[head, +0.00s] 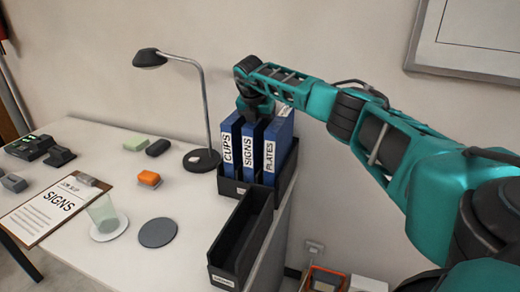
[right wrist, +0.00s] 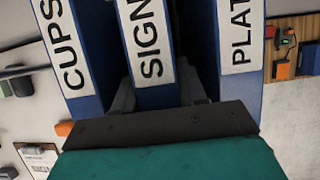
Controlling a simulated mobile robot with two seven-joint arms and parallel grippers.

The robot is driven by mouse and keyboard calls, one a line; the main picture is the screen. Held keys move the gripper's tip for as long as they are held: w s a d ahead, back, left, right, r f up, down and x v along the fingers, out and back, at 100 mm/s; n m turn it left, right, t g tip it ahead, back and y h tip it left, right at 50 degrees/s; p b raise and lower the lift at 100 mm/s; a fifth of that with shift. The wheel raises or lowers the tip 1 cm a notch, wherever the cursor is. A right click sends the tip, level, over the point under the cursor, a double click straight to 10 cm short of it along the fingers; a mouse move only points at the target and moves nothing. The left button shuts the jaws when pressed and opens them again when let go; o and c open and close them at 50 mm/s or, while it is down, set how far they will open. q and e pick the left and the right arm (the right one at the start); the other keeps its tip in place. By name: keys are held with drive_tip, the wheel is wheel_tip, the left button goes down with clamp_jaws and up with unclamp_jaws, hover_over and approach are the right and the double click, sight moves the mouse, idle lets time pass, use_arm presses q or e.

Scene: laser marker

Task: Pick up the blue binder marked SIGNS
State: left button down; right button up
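The blue SIGNS binder (head: 250,152) stands upright between the blue CUPS binder (head: 227,150) and the blue PLATES binder (head: 277,150) in a black holder (head: 232,187) at the table's right side. My right gripper (head: 256,108) is at the top of the SIGNS binder, reaching in from above. In the right wrist view, its grey fingers (right wrist: 157,95) lie on either side of the SIGNS binder (right wrist: 152,50), in the gaps beside its neighbours. The fingers look very close to the binder; whether they press on it cannot be told. My left gripper is not in view.
A desk lamp (head: 203,158) stands just left of the binders. An empty black tray (head: 240,240) sits in front of the holder. A clipboard (head: 58,208), a glass (head: 103,212), a grey disc (head: 157,232) and small blocks lie further left. The wall is close behind.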

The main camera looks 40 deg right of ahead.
clamp_jaws()
drive_tip(key=shift+r, duration=0.1)
idle(0.4)
